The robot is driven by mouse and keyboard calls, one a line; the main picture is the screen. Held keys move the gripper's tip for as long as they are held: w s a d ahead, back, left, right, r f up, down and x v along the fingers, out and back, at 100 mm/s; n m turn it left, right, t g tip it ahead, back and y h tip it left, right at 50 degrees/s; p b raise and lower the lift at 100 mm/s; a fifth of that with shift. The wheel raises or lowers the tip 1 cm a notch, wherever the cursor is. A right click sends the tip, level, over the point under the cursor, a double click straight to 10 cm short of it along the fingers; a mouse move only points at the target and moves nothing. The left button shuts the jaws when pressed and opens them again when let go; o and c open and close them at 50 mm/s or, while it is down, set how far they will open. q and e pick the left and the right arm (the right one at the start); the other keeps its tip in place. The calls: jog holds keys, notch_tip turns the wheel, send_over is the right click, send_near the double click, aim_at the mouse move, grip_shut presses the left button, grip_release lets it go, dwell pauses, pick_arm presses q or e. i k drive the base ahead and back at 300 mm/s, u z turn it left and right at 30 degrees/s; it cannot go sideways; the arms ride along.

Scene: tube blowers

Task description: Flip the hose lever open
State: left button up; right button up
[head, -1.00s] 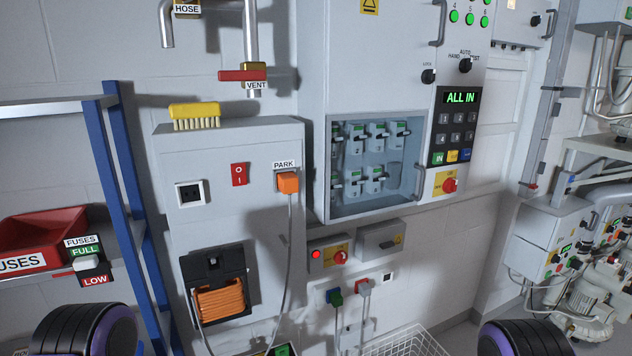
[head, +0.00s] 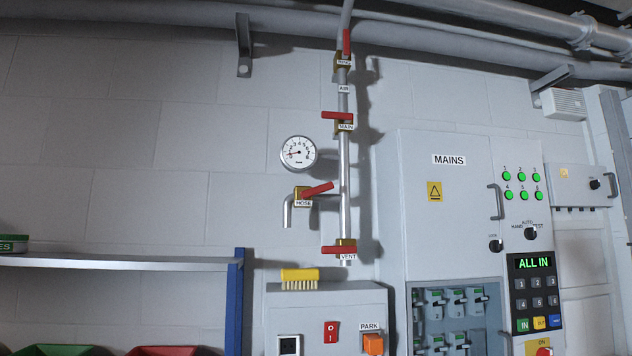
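The hose valve's red lever (head: 318,189) is on a brass body (head: 301,192) with a HOSE label, on a short side pipe left of the vertical air pipe (head: 344,170). The lever points right and tilts a little upward, at a slant to its pipe. A grey spout (head: 287,214) bends down at the left end. Neither of my grippers is in view.
On the same pipe are red levers labelled RING (head: 346,43), MAIN (head: 337,115) and VENT (head: 339,250). A round gauge (head: 299,153) hangs above the hose valve. A MAINS cabinet (head: 450,215) stands right, and a yellow brush (head: 300,278) lies on a grey box below.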

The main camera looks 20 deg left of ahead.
aim_at(304, 195)
jog(key=z, duration=0.75)
jog(key=i, duration=0.6)
jog(key=u, duration=1)
